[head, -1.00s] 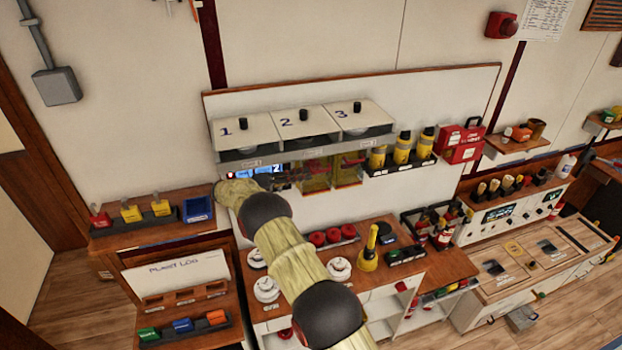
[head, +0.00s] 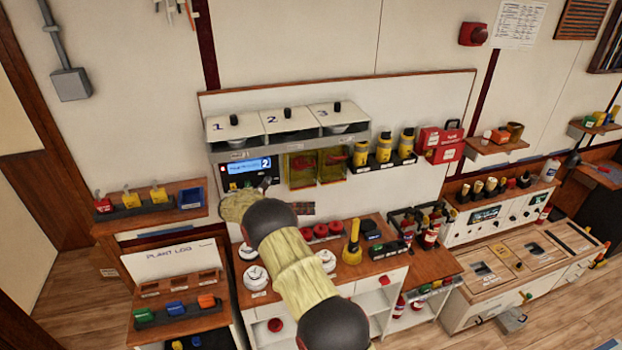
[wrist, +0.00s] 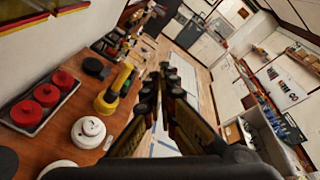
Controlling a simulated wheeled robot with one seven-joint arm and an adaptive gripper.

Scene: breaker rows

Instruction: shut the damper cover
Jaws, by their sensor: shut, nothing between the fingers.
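No cover is marked as the damper cover in a way I can read. White lids numbered 1, 2 and 3 (head: 287,122), with black knobs, form the top of the grey wall unit. Below them hang two translucent yellow covers (head: 317,168) with red parts behind; how far each is shut is unclear. A lit display (head: 249,167) reading 2 is to their left. My gripper (wrist: 160,88) is shut and empty in the wrist view, its fingertips together over the counter's edge. In the head view my wrist is below the display and the fingers are largely hidden.
Red round items (wrist: 45,95), white round items (wrist: 88,132) and a yellow torch (head: 353,240) stand on the wooden counter. Yellow-black canisters (head: 384,147) and a red case (head: 440,142) are right of the covers. A blue bin (head: 191,198) sits on the left shelf.

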